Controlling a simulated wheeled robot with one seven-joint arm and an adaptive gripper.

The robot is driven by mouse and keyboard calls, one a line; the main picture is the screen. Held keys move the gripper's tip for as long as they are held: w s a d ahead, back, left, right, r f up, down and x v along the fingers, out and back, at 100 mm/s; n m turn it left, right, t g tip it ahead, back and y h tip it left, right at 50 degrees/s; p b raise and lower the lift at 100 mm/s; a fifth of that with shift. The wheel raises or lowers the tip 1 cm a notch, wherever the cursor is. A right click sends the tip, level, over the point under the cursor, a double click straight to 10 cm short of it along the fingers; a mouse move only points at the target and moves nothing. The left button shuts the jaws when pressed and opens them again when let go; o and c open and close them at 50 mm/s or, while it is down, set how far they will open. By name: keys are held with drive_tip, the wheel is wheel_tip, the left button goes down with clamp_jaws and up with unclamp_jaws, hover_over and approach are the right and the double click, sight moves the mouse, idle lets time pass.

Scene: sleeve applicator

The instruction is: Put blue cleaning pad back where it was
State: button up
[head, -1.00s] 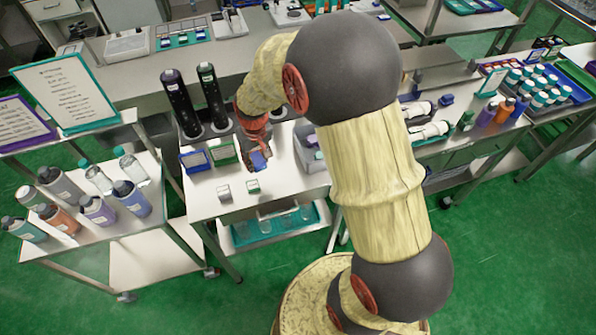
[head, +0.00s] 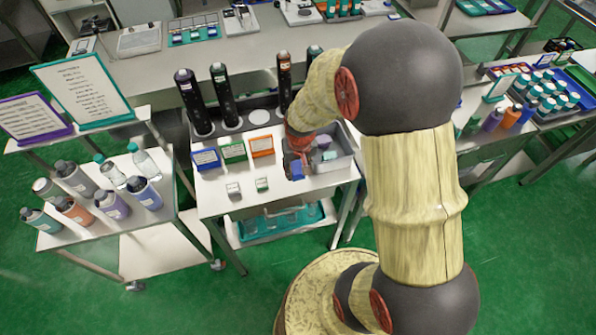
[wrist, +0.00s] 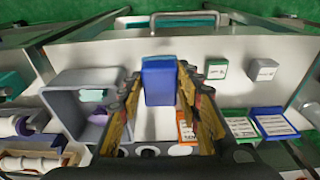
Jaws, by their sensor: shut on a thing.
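The blue cleaning pad (wrist: 158,82) stands between the two fingers of my gripper (wrist: 160,92) in the wrist view. My gripper is shut on it. In the head view the blue pad (head: 296,172) hangs from my gripper (head: 297,163) over the white table, just left of the grey bin. Its height above the table is hard to tell. The grey bin (wrist: 60,88) holds a teal piece (wrist: 95,95) and a lilac piece (wrist: 99,117). My arm hides part of the bin's surroundings in the head view.
Two small labelled blocks, one grey (head: 233,188) and one green-edged (head: 262,184), sit left of the pad. Blue (head: 206,158), green (head: 233,151) and orange (head: 261,146) label boxes stand behind, before tall dark cylinders (head: 194,101). The table's front strip is clear.

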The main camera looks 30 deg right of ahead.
drive_tip(key=w+d+f, duration=0.1)
drive_tip(key=f, duration=0.1)
drive_tip(key=w+d+f, duration=0.1)
drive_tip(key=w+f, duration=0.1)
drive_tip(key=w+d+f+b, duration=0.1)
drive_tip(key=f, duration=0.1)
drive_tip(key=shift+w+d+f, duration=0.1)
drive_tip(key=shift+w+f, duration=0.1)
drive_tip(key=shift+w, duration=0.05)
drive_tip(key=shift+f, duration=1.35)
drive_tip(key=shift+f+b, duration=0.2)
drive_tip(key=shift+b, duration=0.15)
drive_tip(key=o, duration=0.8)
drive_tip(key=shift+o, duration=0.2)
drive_tip(key=shift+r, duration=0.1)
